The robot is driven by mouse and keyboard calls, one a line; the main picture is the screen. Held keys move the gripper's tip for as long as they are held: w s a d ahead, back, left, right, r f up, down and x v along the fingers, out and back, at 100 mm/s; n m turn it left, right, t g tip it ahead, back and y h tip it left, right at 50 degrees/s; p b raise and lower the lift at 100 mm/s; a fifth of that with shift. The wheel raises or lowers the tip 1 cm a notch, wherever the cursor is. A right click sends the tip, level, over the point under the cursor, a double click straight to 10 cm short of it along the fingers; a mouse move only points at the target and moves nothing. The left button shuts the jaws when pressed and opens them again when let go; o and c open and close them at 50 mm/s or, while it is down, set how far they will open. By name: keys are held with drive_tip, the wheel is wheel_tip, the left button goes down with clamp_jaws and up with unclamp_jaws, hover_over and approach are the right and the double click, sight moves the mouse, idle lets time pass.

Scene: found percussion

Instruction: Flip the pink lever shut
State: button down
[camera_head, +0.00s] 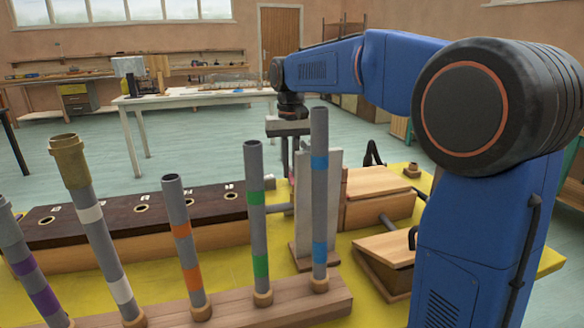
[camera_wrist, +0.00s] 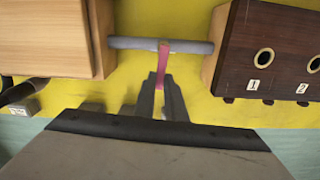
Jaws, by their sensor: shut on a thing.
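The pink lever (camera_wrist: 164,60) shows in the wrist view as a narrow strip. One end sits on a grey pipe (camera_wrist: 130,43) and the other lies between my fingertips. My gripper (camera_wrist: 161,82) is shut on this free end. The pipe joins a light wooden box (camera_wrist: 45,38) to a dark-topped box (camera_wrist: 270,45). The pipe (camera_head: 278,207) shows only in part.
Several upright grey tubes with coloured bands, such as the green-banded one (camera_head: 257,225), stand in a wooden rail in front. A pale upright board (camera_head: 302,205) is close to my gripper. Wooden boxes (camera_head: 378,183) stand to the right on the yellow tabletop (camera_head: 180,270).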

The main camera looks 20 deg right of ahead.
drive_tip(key=shift+a+n, duration=0.25)
drive_tip(key=shift+n, duration=0.35)
drive_tip(key=c, duration=1.8)
unclamp_jaws()
wheel_tip(320, 180, up, 17)
drive_tip(key=shift+r, duration=0.2)
